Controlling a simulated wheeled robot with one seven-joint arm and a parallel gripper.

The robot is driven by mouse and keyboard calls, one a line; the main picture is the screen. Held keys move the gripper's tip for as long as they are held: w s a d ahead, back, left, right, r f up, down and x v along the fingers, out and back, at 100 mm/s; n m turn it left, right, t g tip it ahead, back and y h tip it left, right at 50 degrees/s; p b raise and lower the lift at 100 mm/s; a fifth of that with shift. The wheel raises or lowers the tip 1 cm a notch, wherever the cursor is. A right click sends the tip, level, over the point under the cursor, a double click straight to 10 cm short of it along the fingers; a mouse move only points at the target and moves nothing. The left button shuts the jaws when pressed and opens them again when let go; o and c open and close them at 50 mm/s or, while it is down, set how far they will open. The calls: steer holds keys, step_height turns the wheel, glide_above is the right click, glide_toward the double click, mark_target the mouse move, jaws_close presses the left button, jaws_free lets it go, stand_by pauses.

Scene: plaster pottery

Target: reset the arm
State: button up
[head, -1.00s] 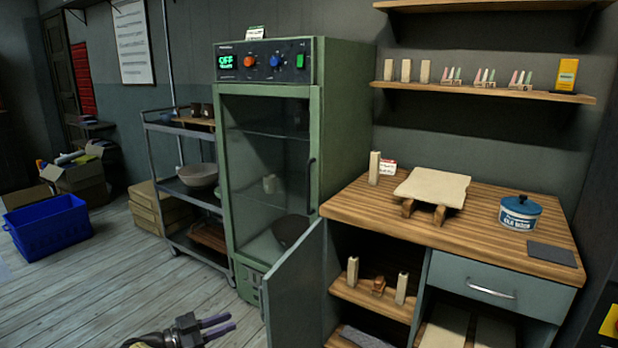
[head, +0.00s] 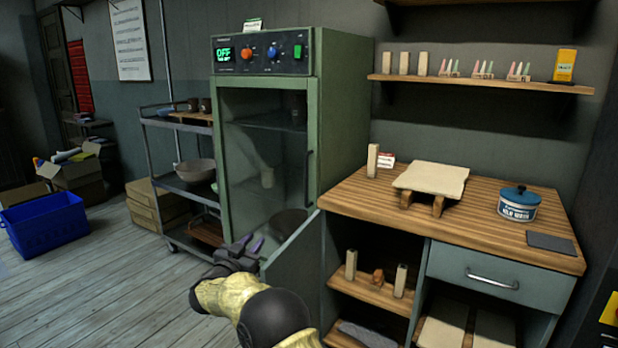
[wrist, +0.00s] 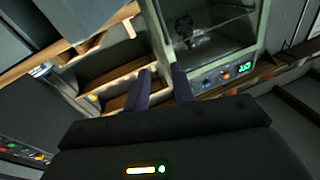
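My gripper (head: 248,245) is in front of the lower part of the green drying cabinet (head: 345,120), left of the open grey cupboard door (head: 295,275). My forearm reaches up from the bottom of the head view. In the wrist view the two purple fingers (wrist: 162,88) stand apart with nothing between them. The green cabinet is also in the wrist view, upside down, beyond the fingers. Its display reads OFF, and its glass door looks closed.
The wooden workbench (head: 345,195) at right carries a plaster slab (head: 432,179) on supports and a blue-lidded tin (head: 518,203). A metal trolley (head: 150,150) stands left of the cabinet.

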steer(key=d+n+y, duration=0.2)
steer(key=d+y+b, duration=0.1)
steer(key=y, duration=0.1)
steer(key=shift+w+d+r+n, duration=0.1)
steer(key=shift+w+r+n, duration=0.25)
steer(key=shift+w+n, duration=0.05)
steer(key=s+d+f+n+g+y+b, duration=0.35)
steer(key=s+d+f+g, duration=0.2)
steer(key=s+d, duration=0.5)
steer(key=s+d+f+g+b, duration=0.1)
steer(key=s+d+f+g, duration=0.25)
steer(key=s+d, duration=0.45)
steer(key=s+d+f+g, duration=0.3)
steer(key=s+f, duration=0.2)
steer(key=s, duration=0.7)
steer(key=s+d+f+g+b, duration=0.1)
steer(key=s+d+f+g, duration=0.25)
steer(key=s+d, duration=0.45)
steer(key=w+a+p+v, duration=0.2)
steer(key=p+v, duration=1.5)
steer(key=w+a+r+p+v, duration=0.1)
steer(key=w+a+p+v, duration=0.1)
steer(key=p+v, duration=1.5)
steer(key=shift+w+m+h+p, duration=0.35)
steer(key=shift+p, duration=0.15)
steer(key=shift+a+r, duration=0.1)
steer(key=shift+a, duration=0.05)
steer(key=shift+w, duration=0.1)
